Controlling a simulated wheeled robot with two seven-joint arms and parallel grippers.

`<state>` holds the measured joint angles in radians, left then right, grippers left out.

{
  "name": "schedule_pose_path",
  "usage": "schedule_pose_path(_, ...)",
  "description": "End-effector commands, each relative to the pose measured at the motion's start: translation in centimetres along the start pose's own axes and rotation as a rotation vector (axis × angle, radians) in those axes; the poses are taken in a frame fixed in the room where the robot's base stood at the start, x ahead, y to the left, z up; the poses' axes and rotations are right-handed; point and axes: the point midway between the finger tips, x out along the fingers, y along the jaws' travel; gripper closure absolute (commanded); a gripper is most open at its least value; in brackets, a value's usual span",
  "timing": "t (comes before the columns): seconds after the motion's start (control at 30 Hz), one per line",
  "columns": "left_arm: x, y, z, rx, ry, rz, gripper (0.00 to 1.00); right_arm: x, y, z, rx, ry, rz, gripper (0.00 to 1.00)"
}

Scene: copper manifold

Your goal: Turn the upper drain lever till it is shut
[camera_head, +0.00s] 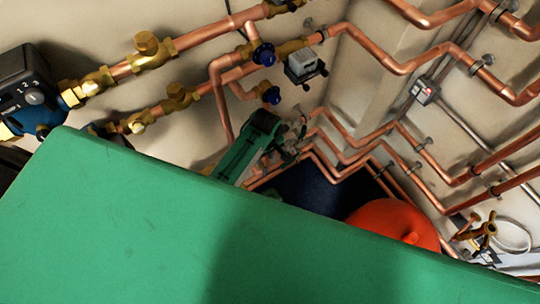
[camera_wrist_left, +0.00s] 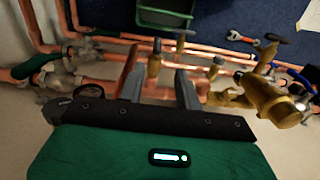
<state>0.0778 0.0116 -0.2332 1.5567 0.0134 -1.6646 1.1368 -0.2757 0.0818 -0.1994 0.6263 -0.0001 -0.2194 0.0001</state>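My left gripper (camera_head: 284,138) reaches down past a large green surface toward grey fittings in the corner. In the left wrist view its two dark fingers (camera_wrist_left: 160,88) stand apart with nothing held, in front of copper pipes. To their left, a green lever-like handle (camera_wrist_left: 42,73) sits by a grey valve body (camera_wrist_left: 58,82), apart from the fingers. My right gripper is in neither view.
Brass valves (camera_wrist_left: 275,100) and copper pipes crowd the right of the wrist view. A dark blue board (camera_wrist_left: 225,15) with tools lies beyond. In the head view, blue-handled valves (camera_head: 264,54) are above the gripper, and a red vessel (camera_head: 395,222) stands right of it.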

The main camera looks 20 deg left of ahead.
Motion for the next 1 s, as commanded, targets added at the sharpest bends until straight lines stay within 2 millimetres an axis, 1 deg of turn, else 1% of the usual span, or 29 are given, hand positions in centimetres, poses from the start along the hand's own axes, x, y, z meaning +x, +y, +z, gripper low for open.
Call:
schedule_pose_path(0.07,-0.2,0.0,0.0,-0.003,-0.001,-0.001,0.66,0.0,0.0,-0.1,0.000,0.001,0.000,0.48)
schedule_pose_path(0.17,0.1,0.0,0.0,-0.005,-0.001,-0.002,0.66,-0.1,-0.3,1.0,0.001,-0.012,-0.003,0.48)
schedule_pose_path(0.27,1.1,0.0,0.0,-0.004,-0.001,-0.002,0.66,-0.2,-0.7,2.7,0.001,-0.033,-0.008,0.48)
schedule_pose_path(0.3,1.8,0.0,0.0,-0.004,-0.002,-0.004,0.66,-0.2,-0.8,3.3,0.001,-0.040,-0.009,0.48)
schedule_pose_path(0.4,3.6,0.0,0.0,-0.003,-0.001,-0.004,0.66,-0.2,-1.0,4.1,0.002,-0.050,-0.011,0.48)
schedule_pose_path(0.57,7.0,0.0,0.0,-0.003,0.000,-0.003,0.66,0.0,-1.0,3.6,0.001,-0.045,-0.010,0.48)
schedule_pose_path(0.7,9.3,0.0,0.0,-0.003,0.000,-0.002,0.66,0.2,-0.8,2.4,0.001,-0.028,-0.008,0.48)
schedule_pose_path(0.83,10.8,0.0,0.0,-0.004,0.000,-0.002,0.66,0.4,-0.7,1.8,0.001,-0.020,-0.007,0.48)
schedule_pose_path(1.0,11.7,0.0,0.0,-0.004,0.000,0.000,0.66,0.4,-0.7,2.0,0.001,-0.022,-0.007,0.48)
